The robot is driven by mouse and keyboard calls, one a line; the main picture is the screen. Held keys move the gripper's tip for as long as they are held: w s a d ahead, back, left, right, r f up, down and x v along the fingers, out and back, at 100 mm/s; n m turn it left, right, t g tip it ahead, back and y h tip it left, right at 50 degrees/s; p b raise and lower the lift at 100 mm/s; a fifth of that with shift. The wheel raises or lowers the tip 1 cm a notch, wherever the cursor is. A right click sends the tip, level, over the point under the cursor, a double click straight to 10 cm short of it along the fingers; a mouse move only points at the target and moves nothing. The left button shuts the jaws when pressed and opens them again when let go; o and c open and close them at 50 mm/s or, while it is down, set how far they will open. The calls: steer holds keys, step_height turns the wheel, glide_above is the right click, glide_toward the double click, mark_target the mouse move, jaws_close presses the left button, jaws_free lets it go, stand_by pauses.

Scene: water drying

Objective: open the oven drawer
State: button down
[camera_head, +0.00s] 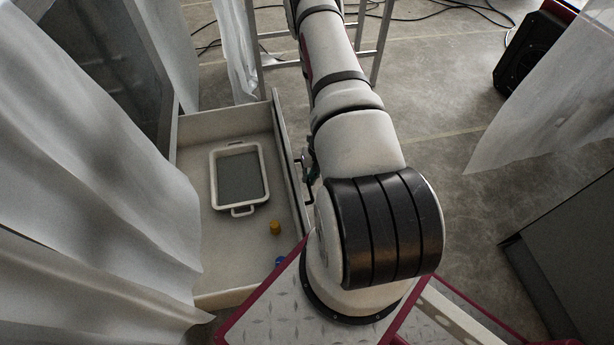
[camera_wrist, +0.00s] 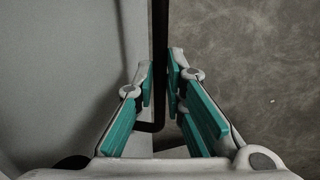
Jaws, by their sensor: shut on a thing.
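The oven drawer (camera_head: 194,250) is pulled out in the head view, its inside showing left of my arm. Its front panel (camera_head: 283,150) runs along the arm's left side. A dark bar handle (camera_wrist: 159,30) runs down the middle of the wrist view, in front of a pale panel. My gripper (camera_wrist: 160,78) has its teal-padded fingers on both sides of this bar, shut on it. In the head view my arm hides most of the gripper and part of the handle.
A white tray (camera_head: 214,180) with a grey inside lies in the drawer. White curtains (camera_head: 90,170) hang at the left. Grey floor (camera_head: 450,90) is open at the right.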

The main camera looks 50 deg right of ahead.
steer(key=c, duration=1.7)
jaws_free()
steer(key=shift+o, duration=0.2)
step_height(320, 180, up, 12)
steer(key=s+d, duration=0.1)
steer(key=d, duration=0.1)
steer(key=shift+s+f, duration=0.15)
steer(key=shift+s, duration=0.05)
